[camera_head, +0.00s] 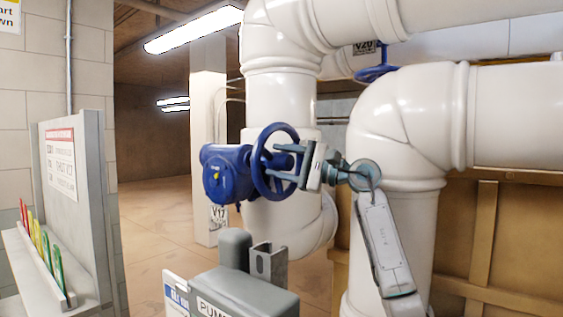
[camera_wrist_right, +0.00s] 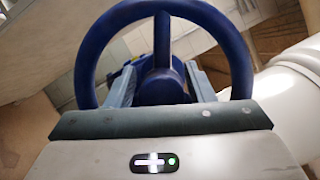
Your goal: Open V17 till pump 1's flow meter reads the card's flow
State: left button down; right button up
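The V17 valve has a blue body (camera_head: 222,172) and a blue spoked handwheel (camera_head: 257,168) on its right side, in front of a thick white pipe. The V17 tag (camera_head: 217,214) hangs below it. My right gripper (camera_head: 277,160) is at the wheel's face, fingers pointing at it. In the right wrist view the handwheel (camera_wrist_right: 162,45) fills the top, and the two fingers (camera_wrist_right: 162,88) are well apart on either side of its hub. I cannot tell whether they touch it. My left gripper is out of view. No flow meter reading is legible.
A sheet with a red header (camera_head: 61,160) is on a board at left, above coloured tags (camera_head: 42,245). A grey box marked PUM (camera_head: 245,290) stands below the valve. The V20 blue wheel (camera_head: 376,73) is higher up. Large white pipes (camera_head: 405,125) crowd the right.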

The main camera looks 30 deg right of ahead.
jog(key=shift+o, duration=0.7)
jog(key=shift+d, duration=0.1)
jog(key=shift+s+d+f, duration=0.1)
jog(key=shift+s+d, duration=0.05)
jog(key=b+v, duration=0.5)
jog(key=v, duration=0.5)
jog(key=shift+s, duration=0.1)
